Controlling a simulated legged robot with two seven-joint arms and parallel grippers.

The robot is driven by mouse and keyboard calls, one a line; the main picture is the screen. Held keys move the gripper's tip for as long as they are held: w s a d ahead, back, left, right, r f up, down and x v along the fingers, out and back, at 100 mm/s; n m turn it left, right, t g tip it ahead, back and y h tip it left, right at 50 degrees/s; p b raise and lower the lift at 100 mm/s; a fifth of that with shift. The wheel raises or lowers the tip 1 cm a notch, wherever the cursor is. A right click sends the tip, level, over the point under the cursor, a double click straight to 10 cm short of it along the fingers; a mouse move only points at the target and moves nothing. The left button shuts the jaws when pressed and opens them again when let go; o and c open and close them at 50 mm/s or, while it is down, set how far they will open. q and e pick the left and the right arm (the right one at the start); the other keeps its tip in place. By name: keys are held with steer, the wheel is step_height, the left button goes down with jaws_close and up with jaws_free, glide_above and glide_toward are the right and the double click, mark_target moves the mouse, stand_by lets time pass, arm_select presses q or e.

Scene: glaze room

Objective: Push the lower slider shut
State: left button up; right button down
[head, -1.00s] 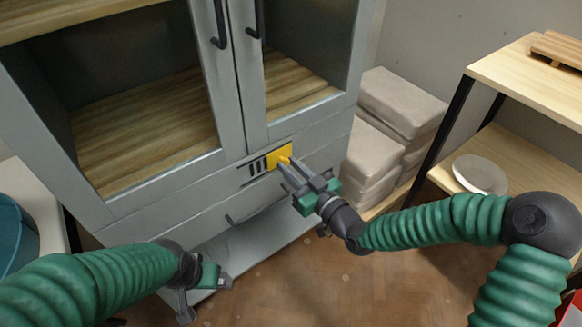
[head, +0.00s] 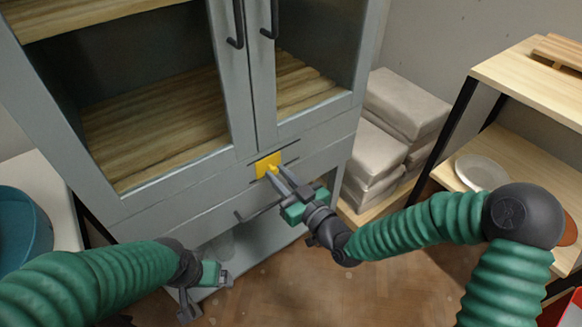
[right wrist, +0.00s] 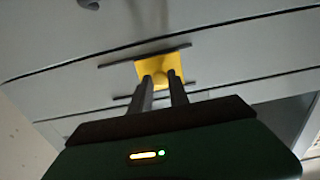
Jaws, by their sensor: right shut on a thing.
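The slider is a yellow plate (head: 266,163) with a small yellow knob, on a dark rail in the grey cabinet front below the doors. It also shows in the right wrist view (right wrist: 172,65). No dark vent slots show beside it; bare rail shows to its right in the head view. My right gripper (head: 278,176) is shut on the knob, its fingers (right wrist: 163,92) reaching up to it in the wrist view. The plate behind the fingertips is partly hidden. My left gripper (head: 205,293) is open and empty, low in front of the cabinet. No second slider shows.
A dark bar handle (head: 260,209) sits below the slider. Two door handles (head: 236,25) are above. Stacked pale bags (head: 385,140) stand right of the cabinet, then a wooden rack with a plate (head: 481,171). A blue tub (head: 22,232) is at the left. Floor is clear ahead.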

steer(key=shift+s+a+r, duration=0.1)
steer(key=shift+s+a, duration=0.25)
steer(key=shift+a, duration=0.25)
steer(key=shift+w+d+f, duration=0.15)
steer(key=shift+d+f, duration=0.05)
steer(key=shift+d, duration=0.2)
steer(key=c, duration=1.3)
jaws_free()
steer(key=shift+a+r, duration=0.1)
steer(key=shift+a, duration=0.2)
arm_select(q)
steer(key=w+p+v, duration=0.3)
steer(key=p+v, duration=1)
steer(key=shift+d+r+p, duration=0.2)
steer(key=shift+r+p, duration=0.1)
steer(key=shift+r, duration=0.2)
arm_select(e)
steer(key=v, duration=1.7)
